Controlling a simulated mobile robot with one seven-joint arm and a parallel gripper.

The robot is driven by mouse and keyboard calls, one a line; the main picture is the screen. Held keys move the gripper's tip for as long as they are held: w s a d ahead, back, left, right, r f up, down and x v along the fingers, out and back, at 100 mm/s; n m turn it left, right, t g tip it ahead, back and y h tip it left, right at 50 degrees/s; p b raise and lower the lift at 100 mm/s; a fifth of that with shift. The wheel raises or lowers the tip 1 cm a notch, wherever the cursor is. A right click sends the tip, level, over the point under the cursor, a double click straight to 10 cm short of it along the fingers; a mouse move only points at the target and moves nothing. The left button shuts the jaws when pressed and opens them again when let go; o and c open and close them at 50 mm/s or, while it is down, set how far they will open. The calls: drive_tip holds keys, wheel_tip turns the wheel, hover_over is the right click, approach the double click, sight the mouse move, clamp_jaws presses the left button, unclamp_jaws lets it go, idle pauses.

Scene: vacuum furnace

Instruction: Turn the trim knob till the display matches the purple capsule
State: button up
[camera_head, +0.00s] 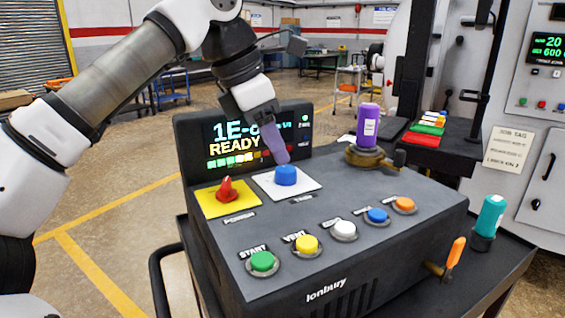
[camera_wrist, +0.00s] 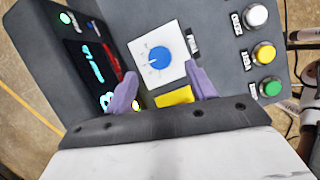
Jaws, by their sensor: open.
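The trim knob, seemingly the blue knob (camera_head: 286,175) on a white plate, sits on top of the console; it also shows in the wrist view (camera_wrist: 159,59). The display (camera_head: 240,143) reads "READY" and "1E-" with the rest covered by my arm. A row of coloured squares runs along its bottom, partly hidden. The purple capsule (camera_head: 368,125) stands upright on a brass fitting at the console's back right. My gripper (camera_head: 281,158) is just above the blue knob, with purple fingers. In the wrist view the fingers (camera_wrist: 160,90) are apart with nothing between them, and the knob lies beyond them.
A red knob (camera_head: 227,190) on a yellow plate is left of the blue knob. Several coloured buttons (camera_head: 343,230) line the console front. An orange-handled lever (camera_head: 454,254) and a teal capsule (camera_head: 490,217) are at right. A dark stand with coloured cards (camera_head: 428,130) is behind.

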sight(286, 169)
drive_tip(key=x, duration=0.5)
drive_tip(key=c, duration=1)
drive_tip(key=shift+o, duration=0.2)
